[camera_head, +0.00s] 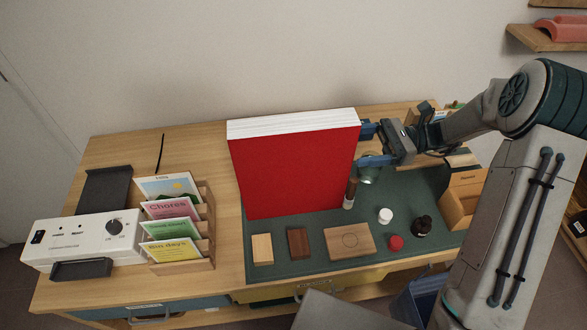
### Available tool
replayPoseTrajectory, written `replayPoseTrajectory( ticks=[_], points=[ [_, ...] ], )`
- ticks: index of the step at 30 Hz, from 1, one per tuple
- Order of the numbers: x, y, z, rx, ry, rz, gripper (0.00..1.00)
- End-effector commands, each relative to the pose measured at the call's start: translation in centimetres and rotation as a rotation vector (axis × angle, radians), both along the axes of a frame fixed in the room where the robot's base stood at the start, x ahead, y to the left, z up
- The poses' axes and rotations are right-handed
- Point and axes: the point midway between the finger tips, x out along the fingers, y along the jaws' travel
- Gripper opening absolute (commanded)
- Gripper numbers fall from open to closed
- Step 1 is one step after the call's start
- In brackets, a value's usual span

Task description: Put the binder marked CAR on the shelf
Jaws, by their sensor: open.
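A large red binder (294,172) with white page edges on top stands upright on the green desk mat (290,264). No CAR marking shows on the side facing me. My gripper (367,146) is at the binder's right edge with its blue fingers apart. I cannot tell whether the fingers touch the binder or straddle its edge. A wooden wall shelf (545,42) is at the upper right, partly cut off by the picture's edge; a reddish object (562,29) lies on it.
Left are a white device (80,241), a black tray (104,190) and a card rack (208,225). Wooden blocks (348,242), a white cap (385,215), a red cap (396,242) and a dark bottle (421,225) stand in front. A wooden organiser (458,205) is at the right.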

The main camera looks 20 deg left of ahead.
Motion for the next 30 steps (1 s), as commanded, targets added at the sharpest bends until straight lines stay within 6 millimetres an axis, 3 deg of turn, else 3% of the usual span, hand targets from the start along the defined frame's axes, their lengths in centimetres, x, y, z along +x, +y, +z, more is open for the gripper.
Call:
replayPoseTrajectory(
  ticks=[18, 27, 30],
  points=[
    [-3.4, 6.2, 0.0, 0.0, -0.001, 0.001, 0.75],
    [-3.6, 6.6, -0.1, -0.001, -0.003, -0.002, 0.75],
    [-3.6, 6.6, -0.1, -0.001, -0.002, -0.001, 0.48]
  ],
)
